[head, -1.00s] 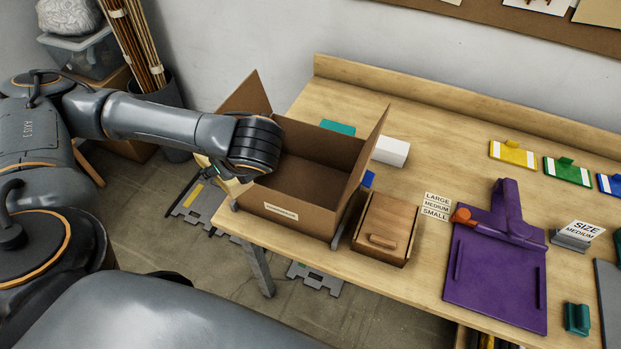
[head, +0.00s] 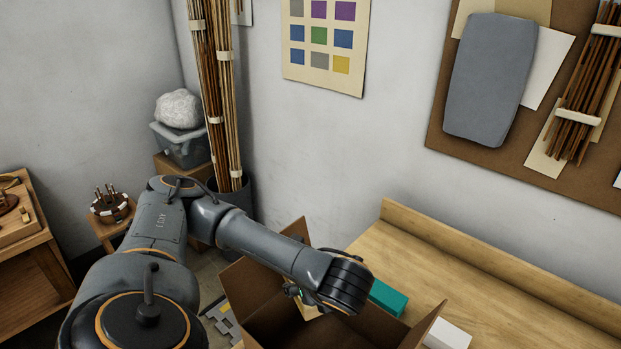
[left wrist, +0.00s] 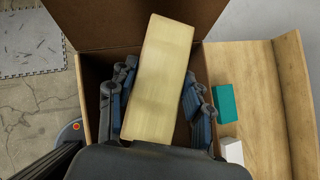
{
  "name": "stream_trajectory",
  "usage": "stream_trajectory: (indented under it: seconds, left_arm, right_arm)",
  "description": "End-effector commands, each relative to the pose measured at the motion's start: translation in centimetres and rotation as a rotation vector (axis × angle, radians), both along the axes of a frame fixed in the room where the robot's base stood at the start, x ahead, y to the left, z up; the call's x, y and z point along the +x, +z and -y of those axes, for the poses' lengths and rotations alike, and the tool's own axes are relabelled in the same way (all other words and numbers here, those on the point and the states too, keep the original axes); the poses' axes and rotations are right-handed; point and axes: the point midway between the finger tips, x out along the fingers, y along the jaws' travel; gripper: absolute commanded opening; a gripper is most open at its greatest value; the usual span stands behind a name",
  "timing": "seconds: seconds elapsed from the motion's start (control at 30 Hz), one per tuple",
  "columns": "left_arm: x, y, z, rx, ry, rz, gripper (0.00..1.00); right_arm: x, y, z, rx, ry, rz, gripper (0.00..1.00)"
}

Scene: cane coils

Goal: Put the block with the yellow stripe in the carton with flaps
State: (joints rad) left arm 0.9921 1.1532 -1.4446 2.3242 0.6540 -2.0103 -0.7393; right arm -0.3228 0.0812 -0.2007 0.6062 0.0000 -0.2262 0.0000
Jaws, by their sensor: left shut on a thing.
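My left gripper (left wrist: 156,92) is shut on a pale yellowish wooden block (left wrist: 166,55), with fingers on both its long sides. No yellow stripe shows on the face turned to the wrist camera. The brown carton with flaps (head: 258,318) stands open at the bottom of the head view, and its wall and flap (left wrist: 100,20) show around the block in the wrist view. The gripper and block are over the carton's opening, as far as the wrist view shows; their height is unclear. In the head view my arm hides most of the block. My right gripper is not in view.
A teal block (head: 387,298) and a white block (head: 447,335) lie on the wooden table (head: 480,300) to the right of the carton.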

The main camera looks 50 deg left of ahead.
Motion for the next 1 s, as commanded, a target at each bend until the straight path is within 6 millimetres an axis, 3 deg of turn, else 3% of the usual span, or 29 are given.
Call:
stream_trajectory:
  seconds: [0.13,0.33,0.43,0.53,0.67,0.8,1.0]
  left_arm:
    - [0.0,-1.7,0.1,-0.003,-0.002,-0.004,0.16]
    - [0.0,-3.7,0.2,-0.003,-0.002,-0.003,0.16]
    - [0.0,-4.7,0.2,-0.004,-0.004,-0.003,0.16]
    - [-0.1,-5.6,0.1,-0.003,0.002,-0.005,0.16]
    - [0.0,-9.2,0.1,-0.002,0.001,-0.002,0.16]
    - [0.0,-11.4,0.0,0.002,0.000,-0.005,0.16]
    - [0.0,-16.3,0.0,0.001,0.001,-0.004,0.16]
  right_arm:
    - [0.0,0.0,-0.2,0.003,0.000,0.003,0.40]
    - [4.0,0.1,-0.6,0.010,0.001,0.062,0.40]
    - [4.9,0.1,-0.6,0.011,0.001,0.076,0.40]
    - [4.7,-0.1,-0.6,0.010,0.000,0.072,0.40]
    - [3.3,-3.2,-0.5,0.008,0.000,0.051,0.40]
    - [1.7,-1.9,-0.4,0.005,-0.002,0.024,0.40]
    - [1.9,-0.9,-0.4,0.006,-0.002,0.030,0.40]
